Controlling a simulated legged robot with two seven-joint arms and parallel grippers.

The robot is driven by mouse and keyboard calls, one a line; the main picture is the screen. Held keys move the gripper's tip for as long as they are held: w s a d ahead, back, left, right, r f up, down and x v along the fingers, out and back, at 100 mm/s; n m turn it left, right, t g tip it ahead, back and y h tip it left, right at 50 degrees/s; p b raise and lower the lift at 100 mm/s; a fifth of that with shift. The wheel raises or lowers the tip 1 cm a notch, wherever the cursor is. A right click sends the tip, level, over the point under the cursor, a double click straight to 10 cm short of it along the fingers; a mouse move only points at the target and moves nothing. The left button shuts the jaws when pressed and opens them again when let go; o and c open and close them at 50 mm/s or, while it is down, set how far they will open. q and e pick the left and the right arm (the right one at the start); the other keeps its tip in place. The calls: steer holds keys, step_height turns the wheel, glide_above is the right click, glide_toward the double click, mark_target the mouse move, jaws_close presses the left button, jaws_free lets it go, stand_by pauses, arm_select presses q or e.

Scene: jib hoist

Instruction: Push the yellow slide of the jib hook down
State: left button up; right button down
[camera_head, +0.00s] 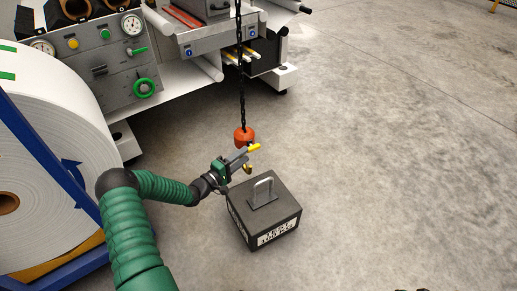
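The jib hook hangs on a dark chain (241,90) and has an orange body (244,135). A yellow slide (254,147) sticks out to the right just below the orange body. A small brass-coloured hook end (248,169) shows lower down. My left gripper (241,158) is right at the hook, at the left of the yellow slide and just below it. It covers part of the hook. The fingers are too small to tell whether they are open, shut or touching the slide. My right gripper is not in view.
A dark test weight (285,208) with a metal handle (263,189) stands on the floor below the hook. A large white roll (50,150) with a blue frame is at the left. A machine with gauges (110,60) stands behind. The floor at the right is clear.

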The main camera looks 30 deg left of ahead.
mark_target(258, 145)
arm_select(q)
steer(key=b+x, duration=0.3)
steer(key=x, duration=0.4)
steer(key=shift+w+d+f, duration=0.1)
steer(key=shift+w+f, duration=0.05)
steer(key=shift+w, duration=0.75)
steer(key=shift+d, duration=0.1)
jaws_close()
